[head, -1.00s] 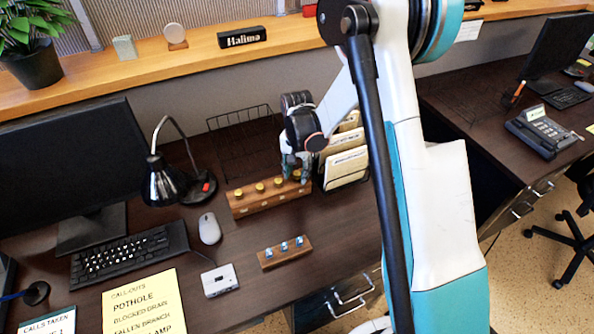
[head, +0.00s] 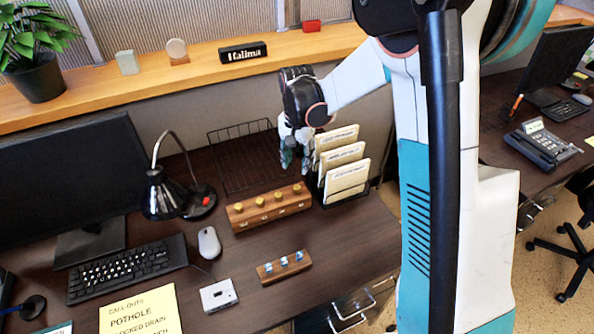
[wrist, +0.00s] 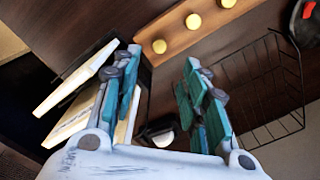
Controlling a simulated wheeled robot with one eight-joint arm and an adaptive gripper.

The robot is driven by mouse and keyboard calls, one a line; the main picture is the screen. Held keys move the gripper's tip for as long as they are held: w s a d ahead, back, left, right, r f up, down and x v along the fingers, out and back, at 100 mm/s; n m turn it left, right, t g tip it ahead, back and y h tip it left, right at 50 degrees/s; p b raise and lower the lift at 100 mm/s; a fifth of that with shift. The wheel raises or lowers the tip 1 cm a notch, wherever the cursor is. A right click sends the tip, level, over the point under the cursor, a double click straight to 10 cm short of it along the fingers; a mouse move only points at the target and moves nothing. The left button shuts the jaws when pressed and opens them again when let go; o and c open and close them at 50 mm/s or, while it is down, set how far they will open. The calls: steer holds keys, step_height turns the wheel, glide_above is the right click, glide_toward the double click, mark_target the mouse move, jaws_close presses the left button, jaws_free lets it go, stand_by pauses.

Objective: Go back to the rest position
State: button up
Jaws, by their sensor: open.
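My gripper (head: 293,155) hangs over the desk between the wire tray and the file holder, fingers pointing down. In the wrist view my gripper (wrist: 165,95) has its two teal-padded fingers apart with nothing held between them. The rest position itself is not marked by anything in view. Part of my white and teal arm fills the right middle of the head view.
The file holder (head: 342,200) with folders stands close to the right of my gripper. A wooden block with brass knobs (head: 269,207) lies in front, a wire tray (head: 240,158) to the left. A lamp (head: 163,195) and a monitor (head: 70,180) stand further left.

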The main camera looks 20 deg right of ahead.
steer(key=shift+r, duration=0.6)
steer(key=s+r+n+t, duration=0.3)
steer(key=s+r+n, duration=0.1)
steer(key=s+r, duration=0.75)
steer(key=s+r+n+t, duration=0.3)
steer(key=s+n+t, duration=0.1)
steer(key=s, duration=1)
stand_by(0.4)
